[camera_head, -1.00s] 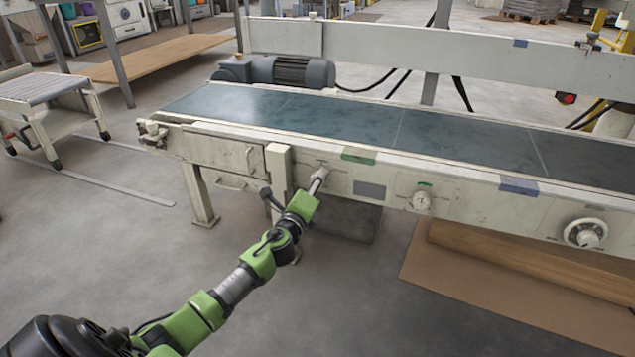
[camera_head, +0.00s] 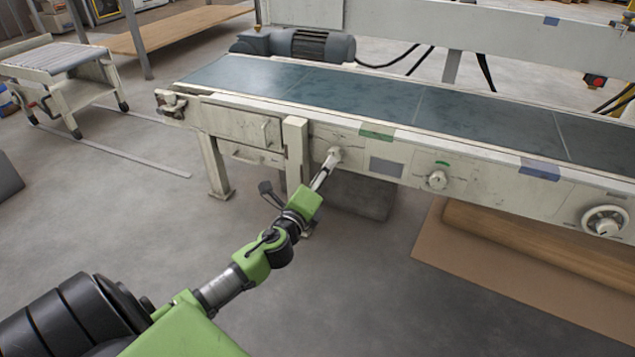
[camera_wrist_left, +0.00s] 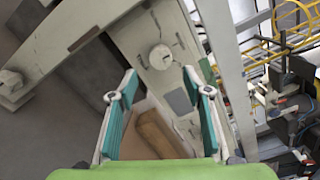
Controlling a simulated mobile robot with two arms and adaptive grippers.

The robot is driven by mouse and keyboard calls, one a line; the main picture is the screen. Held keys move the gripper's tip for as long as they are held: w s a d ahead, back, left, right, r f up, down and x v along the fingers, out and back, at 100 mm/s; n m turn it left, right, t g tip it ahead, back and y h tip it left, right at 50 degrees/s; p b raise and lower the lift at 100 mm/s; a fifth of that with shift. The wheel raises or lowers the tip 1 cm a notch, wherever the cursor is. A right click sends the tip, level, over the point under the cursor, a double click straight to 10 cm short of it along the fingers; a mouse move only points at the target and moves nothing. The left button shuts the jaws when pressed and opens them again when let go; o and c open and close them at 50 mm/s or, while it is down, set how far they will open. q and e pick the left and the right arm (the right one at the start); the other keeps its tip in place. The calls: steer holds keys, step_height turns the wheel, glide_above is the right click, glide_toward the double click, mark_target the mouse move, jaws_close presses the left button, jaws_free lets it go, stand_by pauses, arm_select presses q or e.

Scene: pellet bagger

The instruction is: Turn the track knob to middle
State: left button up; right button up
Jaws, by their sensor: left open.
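A small pale round knob (camera_head: 333,155) sits on the conveyor's front panel, beside an upright post. It also shows in the left wrist view (camera_wrist_left: 160,56), with printed marks around it that are too small to read. My left gripper (camera_head: 325,172) is in front of this knob, partly covering it in the head view. In the wrist view its teal-padded fingers (camera_wrist_left: 160,84) are open, and the knob appears beyond and between the tips. I cannot tell its exact setting. A second knob (camera_head: 437,180) sits further right under a green label. My right gripper is not in view.
A large dial (camera_head: 605,222) is at the panel's right end. The conveyor belt (camera_head: 350,97) runs above the panel. The upright post (camera_head: 297,152) stands close left of my gripper. A brown mat (camera_head: 500,260) lies on the floor, and a roller cart (camera_head: 60,75) stands left.

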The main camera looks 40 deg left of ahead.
arm_select(q)
steer(key=shift+v, duration=2)
